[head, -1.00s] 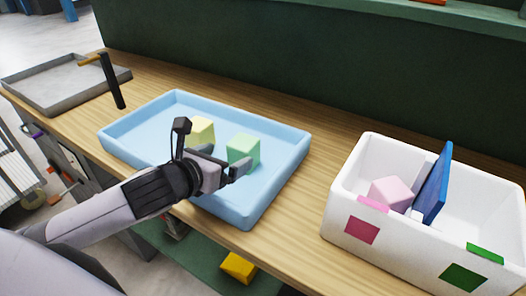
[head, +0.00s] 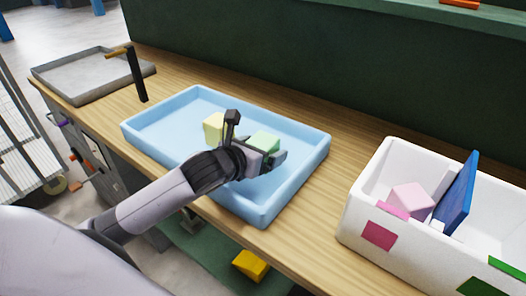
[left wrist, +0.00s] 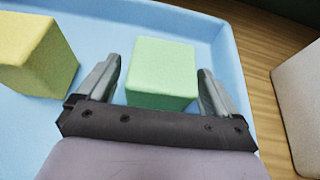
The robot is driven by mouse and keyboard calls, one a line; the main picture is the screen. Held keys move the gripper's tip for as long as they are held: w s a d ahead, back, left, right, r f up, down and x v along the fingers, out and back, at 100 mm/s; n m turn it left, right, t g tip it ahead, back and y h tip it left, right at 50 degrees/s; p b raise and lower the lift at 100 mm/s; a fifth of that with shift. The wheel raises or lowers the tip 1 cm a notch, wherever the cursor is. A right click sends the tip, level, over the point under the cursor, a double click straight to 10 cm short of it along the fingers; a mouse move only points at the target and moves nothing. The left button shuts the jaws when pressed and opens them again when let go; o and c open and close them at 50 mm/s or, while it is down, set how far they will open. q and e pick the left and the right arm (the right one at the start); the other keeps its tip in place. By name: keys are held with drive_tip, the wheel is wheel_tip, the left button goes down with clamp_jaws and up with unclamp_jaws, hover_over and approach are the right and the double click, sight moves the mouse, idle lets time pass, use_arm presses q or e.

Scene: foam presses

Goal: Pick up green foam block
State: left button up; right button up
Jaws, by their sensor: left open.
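The green foam block (left wrist: 162,72) lies in the blue tray (left wrist: 222,48). In the left wrist view it stands between the two open fingers of my left gripper (left wrist: 160,85), with a gap visible at each side. In the head view my left gripper (head: 268,160) hides the lower part of the green block (head: 264,140). A yellow foam block (head: 214,127) stands in the same tray to the left. It also shows in the left wrist view (left wrist: 38,58), left of the left finger. My right gripper is not in view.
A white box (head: 362,205) right of the tray has a blue divider (head: 456,195) and a pink block (head: 411,198). A grey tray (head: 90,80) and a black-handled tool (head: 137,75) are at the left. Bare wooden bench (head: 345,145) separates the tray and box.

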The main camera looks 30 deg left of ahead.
sight(262, 141)
use_arm(q)
drive_tip(key=c, duration=1)
drive_tip(key=shift+r, duration=0.1)
wheel_tip(262, 141, up, 20)
drive_tip(key=p, duration=0.3)
